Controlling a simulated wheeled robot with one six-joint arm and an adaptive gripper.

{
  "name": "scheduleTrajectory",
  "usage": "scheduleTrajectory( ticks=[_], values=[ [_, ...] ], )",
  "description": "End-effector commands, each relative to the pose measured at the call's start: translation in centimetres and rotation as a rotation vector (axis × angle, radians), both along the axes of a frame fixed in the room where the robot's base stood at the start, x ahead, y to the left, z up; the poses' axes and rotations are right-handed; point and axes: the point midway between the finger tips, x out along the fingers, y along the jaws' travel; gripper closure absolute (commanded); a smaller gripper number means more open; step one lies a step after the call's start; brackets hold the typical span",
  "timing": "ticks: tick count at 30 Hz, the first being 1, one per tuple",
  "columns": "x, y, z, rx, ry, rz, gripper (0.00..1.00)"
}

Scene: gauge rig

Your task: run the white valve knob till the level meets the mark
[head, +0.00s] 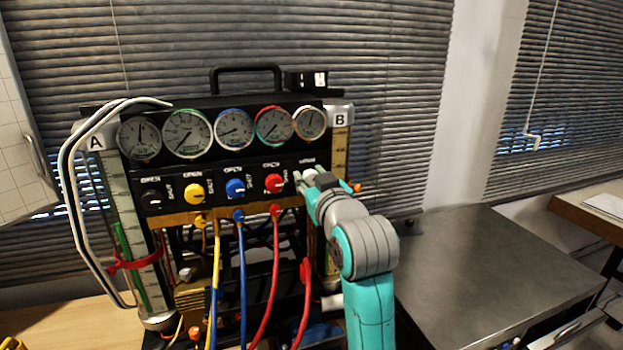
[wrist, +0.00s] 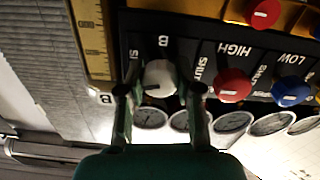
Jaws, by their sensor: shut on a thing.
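The white valve knob (wrist: 160,77) sits between the fingers of my gripper (wrist: 160,92) in the wrist view. The fingers are shut on its sides, and its dark pointer line points left. In the head view my gripper (head: 308,181) reaches the right end of the valve row and covers most of the white knob (head: 309,171). The column marked B (head: 339,155) stands just right of it, with a yellow scale (wrist: 92,40) in the wrist view. My arm hides B's lower part. I cannot make out its level. A small orange piece (head: 356,187) shows beside B.
Black, yellow (head: 194,194), blue (head: 235,188) and red (head: 274,183) knobs line the panel below several gauges (head: 187,133). Column A (head: 118,185) has a green tube and red clamp (head: 135,262). Coloured hoses hang in front. A metal cabinet (head: 490,265) stands right.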

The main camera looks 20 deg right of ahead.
Motion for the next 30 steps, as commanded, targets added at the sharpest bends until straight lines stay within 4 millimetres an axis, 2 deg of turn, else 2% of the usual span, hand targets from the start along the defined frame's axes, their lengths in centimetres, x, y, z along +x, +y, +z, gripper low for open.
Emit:
scheduleTrajectory(
  ticks=[6,17,18,20,30],
  values=[
    [0.01,0.03,-0.01,-0.129,0.000,0.000,1.00],
    [0.01,0.04,-0.03,-0.147,0.000,0.000,1.00],
    [0.01,0.04,-0.03,-0.146,0.000,0.000,0.56],
    [0.01,0.04,-0.03,-0.146,0.000,0.000,0.41],
    [-0.18,0.03,-0.01,-0.145,0.000,0.000,0.40]
  ],
)
